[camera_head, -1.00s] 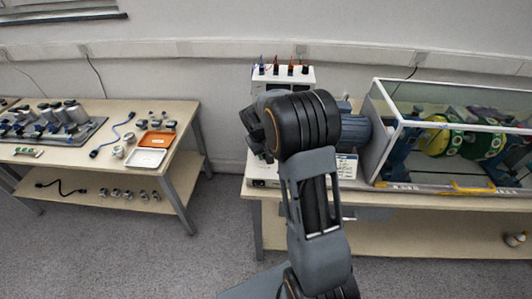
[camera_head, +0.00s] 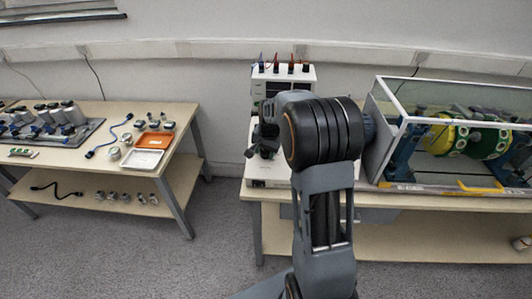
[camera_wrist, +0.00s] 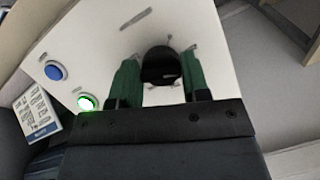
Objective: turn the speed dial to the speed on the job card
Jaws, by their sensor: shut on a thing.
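The black speed dial (camera_wrist: 162,66) stands on the white panel (camera_wrist: 110,40) in the wrist view, with short tick marks around it. My gripper (camera_wrist: 162,78) has one green finger on each side of the dial and is shut on it. In the head view my gripper (camera_head: 260,150) is at the white control box (camera_head: 265,183) on the right bench; the dial is hidden there. A card with printed lines (camera_wrist: 38,112), likely the job card, lies at the left of the wrist view. Its text is too small to read.
A blue button (camera_wrist: 53,71) and a lit green button (camera_wrist: 87,102) are on the panel near my gripper. The rotor with yellow and green discs (camera_head: 440,137) is inside a clear guard on the right. A left bench (camera_head: 75,165) holds sensors and trays.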

